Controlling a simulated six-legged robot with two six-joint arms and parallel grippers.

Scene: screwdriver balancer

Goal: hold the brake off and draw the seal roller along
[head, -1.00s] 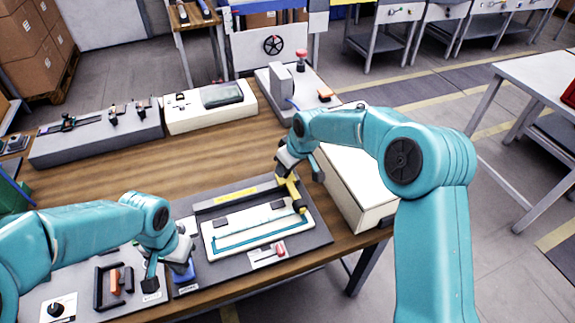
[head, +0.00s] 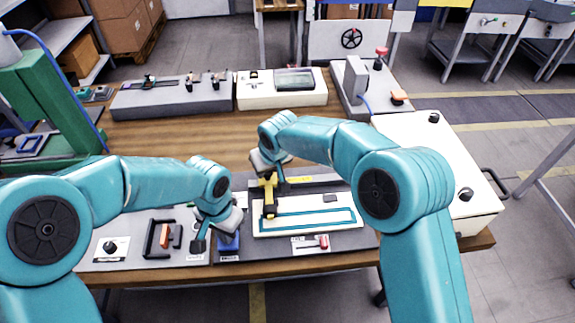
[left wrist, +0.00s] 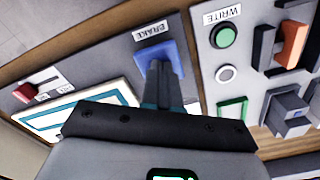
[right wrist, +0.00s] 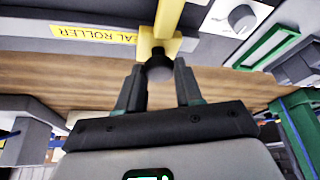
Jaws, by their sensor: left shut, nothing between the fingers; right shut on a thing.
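The blue brake pad (head: 229,243) is at the left end of the dark seal station. My left gripper (head: 222,235) is shut and empty, its fingertips down against the pad; the left wrist view shows them over the blue pad (left wrist: 172,55) beside the BRAKE label. The yellow seal roller (head: 269,200) lies across the left end of the white plate (head: 303,229) with the teal outline. My right gripper (right wrist: 160,88) is shut on the roller's dark knob (right wrist: 158,68), at the back near the SEAL ROLLER label (right wrist: 95,34). The knob is hidden in the head view.
A red-handled lever (head: 322,242) sits at the station's front right. A grey panel with an orange-handled block (head: 177,236) and a black dial (head: 110,247) lies left. A white box (head: 440,165) stands right. Bare wood (head: 170,135) lies behind the station.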

